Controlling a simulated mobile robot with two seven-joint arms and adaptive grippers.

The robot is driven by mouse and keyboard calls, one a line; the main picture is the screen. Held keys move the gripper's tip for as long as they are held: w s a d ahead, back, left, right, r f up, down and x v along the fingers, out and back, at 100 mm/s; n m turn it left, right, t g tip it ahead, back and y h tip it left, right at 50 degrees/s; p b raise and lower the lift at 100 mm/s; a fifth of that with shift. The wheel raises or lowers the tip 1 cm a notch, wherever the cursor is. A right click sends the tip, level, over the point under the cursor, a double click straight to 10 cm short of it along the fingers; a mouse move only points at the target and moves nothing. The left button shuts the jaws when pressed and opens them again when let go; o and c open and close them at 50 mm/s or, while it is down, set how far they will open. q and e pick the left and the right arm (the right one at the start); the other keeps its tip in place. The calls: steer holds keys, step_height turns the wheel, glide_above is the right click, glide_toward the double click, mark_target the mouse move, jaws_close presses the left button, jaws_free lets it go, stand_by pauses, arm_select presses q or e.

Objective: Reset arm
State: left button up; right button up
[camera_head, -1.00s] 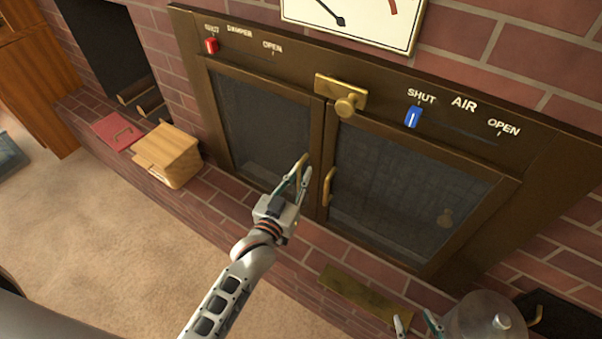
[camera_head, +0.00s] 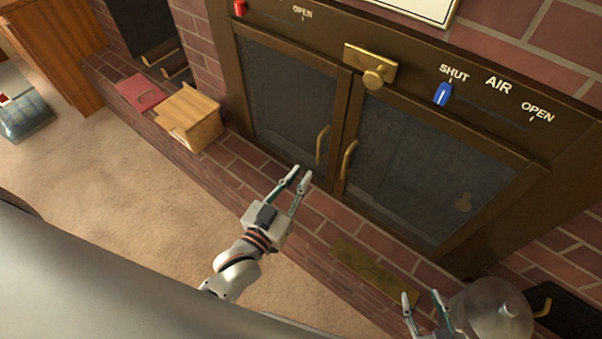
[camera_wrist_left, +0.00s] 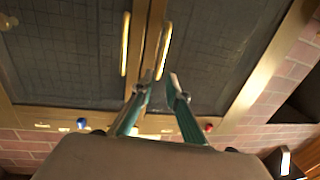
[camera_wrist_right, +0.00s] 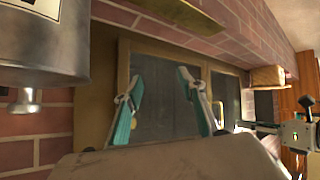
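My left gripper (camera_head: 297,180) is open and empty in the head view, in front of the lower edge of the fireplace doors and apart from their brass handles. In the left wrist view its fingers (camera_wrist_left: 160,85) are parted below the two brass handles (camera_wrist_left: 142,45).
The glass doors (camera_head: 420,165) are shut. A brass latch (camera_head: 371,70) and a blue air slider (camera_head: 443,94) sit above them. A wooden box (camera_head: 190,118) and a red book-like item (camera_head: 139,93) rest on the brick ledge at left. Carpet (camera_head: 110,180) is clear.

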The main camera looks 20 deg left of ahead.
stand_by(0.3)
arm_select(q)
steer(key=s+a+f+g+p, duration=0.2)
steer(key=s+p, duration=0.1)
steer(key=s, duration=0.3)
steer(key=s+a+f+m+g+p, duration=0.1)
steer(key=s+g+p, duration=0.1)
steer(key=s, duration=0.4)
steer(key=s+a+f+m+g+p, duration=0.1)
steer(key=s+a+f+g+p, duration=0.1)
steer(key=s+g+p, duration=0.1)
steer(key=s+p, duration=0.1)
steer(key=s, duration=0.1)
steer(key=shift+s+a+f+y, duration=0.3)
steer(key=shift+s+f+y, duration=0.05)
steer(key=shift+s+y, duration=0.05)
arm_select(e)
steer(key=shift+m, duration=0.4)
steer(key=r, duration=0.3)
steer(key=s+a+r, duration=0.1)
steer(key=r, duration=0.1)
steer(key=shift+r, duration=0.1)
steer(key=shift+w+r, duration=0.1)
